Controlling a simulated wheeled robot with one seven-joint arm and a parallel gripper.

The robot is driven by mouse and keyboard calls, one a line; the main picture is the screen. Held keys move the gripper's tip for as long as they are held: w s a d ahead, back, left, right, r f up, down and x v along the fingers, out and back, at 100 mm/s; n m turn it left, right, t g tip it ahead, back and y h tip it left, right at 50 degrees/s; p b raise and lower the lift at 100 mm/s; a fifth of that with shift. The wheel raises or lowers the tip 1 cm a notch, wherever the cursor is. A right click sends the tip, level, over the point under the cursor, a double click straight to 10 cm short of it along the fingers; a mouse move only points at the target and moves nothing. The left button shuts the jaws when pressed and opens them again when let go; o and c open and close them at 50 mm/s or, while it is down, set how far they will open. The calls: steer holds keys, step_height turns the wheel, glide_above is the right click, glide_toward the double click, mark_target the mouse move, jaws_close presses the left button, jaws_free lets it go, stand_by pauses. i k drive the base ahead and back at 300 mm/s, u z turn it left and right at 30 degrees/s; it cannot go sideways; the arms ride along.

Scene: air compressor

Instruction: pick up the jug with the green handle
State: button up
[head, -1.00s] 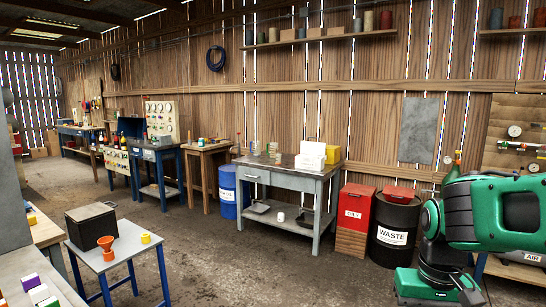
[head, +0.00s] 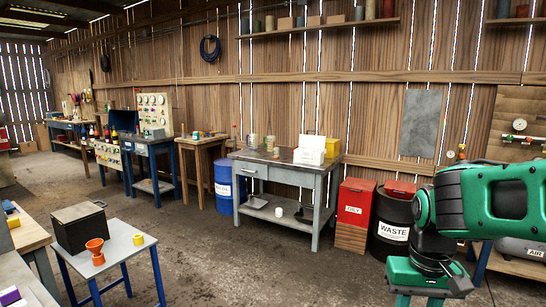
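Two small jug-like vessels stand on the grey workbench (head: 306,169) in the head view. One is the left vessel (head: 252,142), the other the right vessel (head: 270,143). They are too small for me to tell handle colours, so I cannot say which has a green handle. My green arm fills the right side of the view, well apart from the bench. My gripper's fingers do not show.
A white box (head: 311,150) stands on the bench, right of the vessels. A blue drum (head: 223,187) is left of it; a red bin (head: 354,212) and black waste drum (head: 393,226) are right. A small table (head: 118,251) stands front left. Open floor lies between.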

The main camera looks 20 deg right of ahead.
mark_target(271, 140)
steer(key=z, duration=0.05)
steer(key=i, duration=1.45)
steer(key=z, duration=0.25)
steer(key=i, duration=1.5)
steer(key=z, duration=0.35)
steer(key=i, duration=0.75)
steer(key=u, duration=1.15)
steer(key=i, duration=2.35)
steer(key=z, duration=0.05)
